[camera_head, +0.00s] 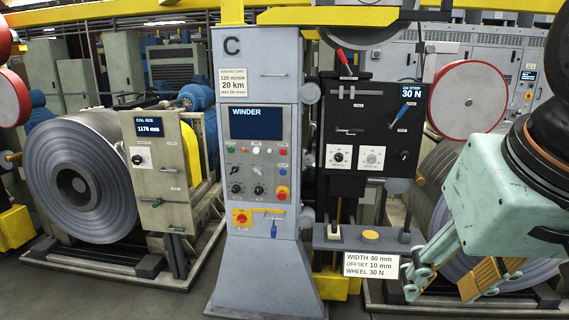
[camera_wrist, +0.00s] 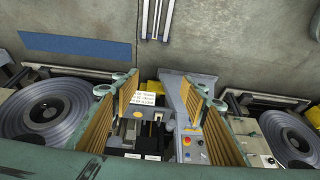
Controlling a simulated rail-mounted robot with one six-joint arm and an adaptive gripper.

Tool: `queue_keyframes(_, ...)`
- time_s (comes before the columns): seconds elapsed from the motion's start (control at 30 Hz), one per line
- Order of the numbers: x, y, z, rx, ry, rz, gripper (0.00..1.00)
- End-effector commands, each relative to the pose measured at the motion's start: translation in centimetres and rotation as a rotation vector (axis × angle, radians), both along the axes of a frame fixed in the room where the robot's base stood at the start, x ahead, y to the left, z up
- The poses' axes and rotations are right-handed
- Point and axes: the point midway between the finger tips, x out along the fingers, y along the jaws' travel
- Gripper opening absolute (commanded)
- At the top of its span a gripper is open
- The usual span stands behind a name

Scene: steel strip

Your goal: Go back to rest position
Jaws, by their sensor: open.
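My gripper (camera_head: 455,277) is at the lower right of the head view, hanging from my pale green wrist with its fingers pointing down and left. Its two ribbed, yellow-brown finger pads stand wide apart. In the wrist view my gripper (camera_wrist: 160,95) is open, with nothing between the fingers. Beyond the fingers, the foot of the grey winder column (camera_wrist: 178,93) and its control panel show. In the head view the gripper is beside the white sign (camera_head: 371,265) reading WIDTH 40 mm, OFFSET 10 mm, WHEEL 30 N. No visible mark shows a rest position.
The grey winder console (camera_head: 258,80) stands in the middle, with a black panel (camera_head: 370,110) of levers and knobs to its right. A large steel coil (camera_head: 50,165) and the coil size box (camera_head: 160,190) stand left. Bare floor (camera_wrist: 230,45) shows in the wrist view.

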Motion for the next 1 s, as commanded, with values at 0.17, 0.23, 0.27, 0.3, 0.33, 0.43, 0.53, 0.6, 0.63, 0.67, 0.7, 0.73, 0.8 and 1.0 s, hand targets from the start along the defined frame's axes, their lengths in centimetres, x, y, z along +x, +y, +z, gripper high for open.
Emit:
queue_keyframes(0.17,-4.2,0.7,-1.0,-0.011,0.043,0.061,0.40)
queue_keyframes(0.23,-5.4,0.9,-1.4,-0.014,0.057,0.079,0.40)
queue_keyframes(0.27,-5.8,1.0,-1.5,-0.016,0.061,0.086,0.40)
queue_keyframes(0.3,-6.3,1.0,-1.6,-0.017,0.066,0.092,0.40)
queue_keyframes(0.33,-6.6,1.1,-1.7,-0.018,0.071,0.097,0.40)
queue_keyframes(0.43,-7.2,1.2,-1.9,-0.019,0.079,0.107,0.40)
queue_keyframes(0.53,-7.4,1.2,-2.0,-0.019,0.082,0.111,0.40)
queue_keyframes(0.6,-7.4,1.2,-2.0,-0.019,0.082,0.111,0.40)
queue_keyframes(0.63,-7.4,1.2,-2.0,-0.019,0.082,0.111,0.40)
queue_keyframes(0.67,-7.4,1.2,-2.0,-0.019,0.081,0.110,0.40)
queue_keyframes(0.7,-7.4,1.2,-2.0,-0.019,0.081,0.110,0.40)
queue_keyframes(0.73,-7.4,1.2,-2.0,-0.019,0.081,0.110,0.40)
queue_keyframes(0.8,-7.4,1.2,-2.0,-0.019,0.081,0.110,0.40)
queue_keyframes(1.0,-7.4,1.2,-2.0,-0.019,0.081,0.110,0.40)
